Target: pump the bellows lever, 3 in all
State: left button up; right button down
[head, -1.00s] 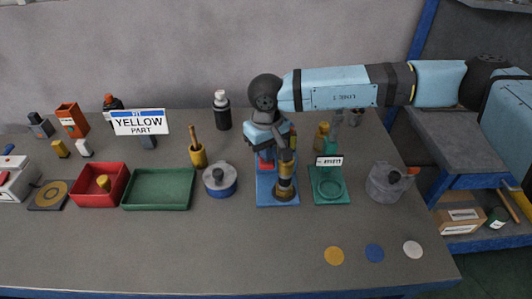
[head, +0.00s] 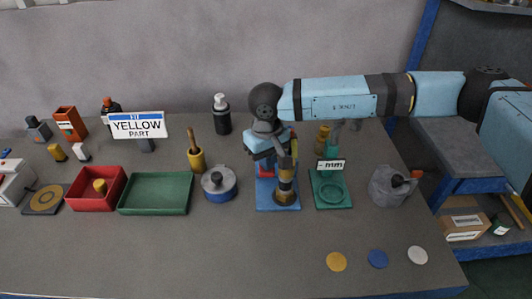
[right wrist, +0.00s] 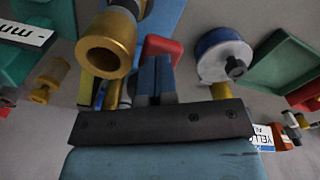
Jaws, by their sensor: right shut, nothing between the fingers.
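The bellows device stands on a blue base (head: 263,201) at the middle of the table. A banded black and brass column (head: 285,186) rises from it; its brass end (right wrist: 106,50) looms in the right wrist view. A red part (head: 266,171) sits behind the column and shows as a red bracket (right wrist: 161,45) in the right wrist view. My right gripper (head: 267,158) is shut and empty, pointing down just above this red part. I cannot tell whether it touches it. The lever itself is not clearly made out behind my wrist. My left gripper is out of view.
A blue-sided round pot (head: 221,190) stands left of the base, and a green stand with a label (head: 330,187) right of it. A grey stone-like pot (head: 392,186) is further right. Trays lie at left. The table front is mostly clear, with three discs (head: 377,259).

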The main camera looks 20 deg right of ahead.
notch_tip(320, 180, up, 4)
jog(key=shift+f+p, duration=0.15)
jog(key=shift+p, duration=0.4)
jog(key=shift+r+p, duration=0.3)
jog(key=shift+r, duration=0.85)
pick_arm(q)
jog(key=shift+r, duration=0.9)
pick_arm(e)
jog(key=f+p, duration=0.1)
jog(key=p, duration=0.6)
jog(key=shift+f, duration=0.2)
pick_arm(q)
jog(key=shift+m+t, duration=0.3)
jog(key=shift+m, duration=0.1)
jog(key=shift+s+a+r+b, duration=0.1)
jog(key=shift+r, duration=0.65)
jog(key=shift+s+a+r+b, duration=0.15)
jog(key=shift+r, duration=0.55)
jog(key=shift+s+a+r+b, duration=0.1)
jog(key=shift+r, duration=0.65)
pick_arm(e)
jog(key=shift+f, duration=0.55)
